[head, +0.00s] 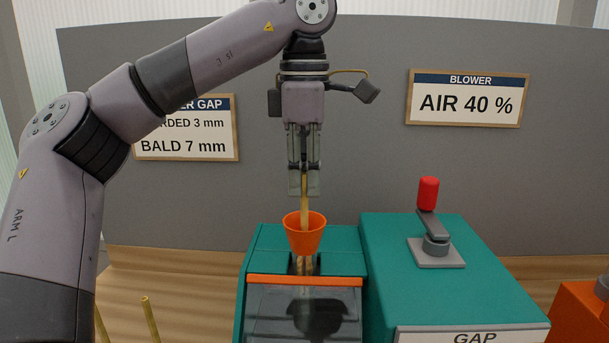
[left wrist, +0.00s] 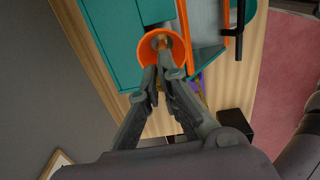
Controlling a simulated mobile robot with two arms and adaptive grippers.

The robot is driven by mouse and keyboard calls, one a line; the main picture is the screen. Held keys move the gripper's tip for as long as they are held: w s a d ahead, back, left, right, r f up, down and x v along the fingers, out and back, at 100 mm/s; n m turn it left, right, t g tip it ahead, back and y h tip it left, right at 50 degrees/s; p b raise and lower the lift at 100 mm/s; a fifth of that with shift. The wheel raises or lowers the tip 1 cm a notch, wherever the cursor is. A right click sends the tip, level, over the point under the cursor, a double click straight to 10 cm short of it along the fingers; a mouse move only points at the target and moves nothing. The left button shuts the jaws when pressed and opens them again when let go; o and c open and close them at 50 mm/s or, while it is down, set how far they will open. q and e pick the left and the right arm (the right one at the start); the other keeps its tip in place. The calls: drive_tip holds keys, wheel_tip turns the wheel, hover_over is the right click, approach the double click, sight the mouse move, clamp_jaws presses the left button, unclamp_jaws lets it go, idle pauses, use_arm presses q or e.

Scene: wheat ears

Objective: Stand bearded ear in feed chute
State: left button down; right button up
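The feed chute, an orange funnel (head: 305,238), stands on top of the teal machine (head: 258,262). My left gripper (head: 304,184) points straight down above it, its fingers shut around the straw-coloured stalk of an ear (head: 305,208). The stalk is upright and runs down into the funnel mouth. Below the funnel, a tan, ear-like piece shows in the dark opening; I cannot tell whether beards are on it. In the left wrist view, the fingertips (left wrist: 158,78) are close to the rim of the funnel (left wrist: 178,48), with a tan piece inside. My right gripper is not in view.
A teal box (head: 400,265) with a red-knobbed lever (head: 429,195) and a GAP label stands right of the chute. Two stalks (head: 151,320) show at the lower left. Signs (head: 466,98) hang on the grey back panel. An orange object (head: 580,312) is at the right edge.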

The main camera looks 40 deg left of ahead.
use_arm(q)
drive_tip(key=shift+f+b, duration=0.45)
drive_tip(key=shift+f, duration=0.4)
drive_tip(key=c, duration=1.7)
unclamp_jaws()
wheel_tip(320, 180, up, 12)
drive_tip(key=shift+s+d+f, duration=0.1)
drive_tip(key=shift+r, duration=0.2)
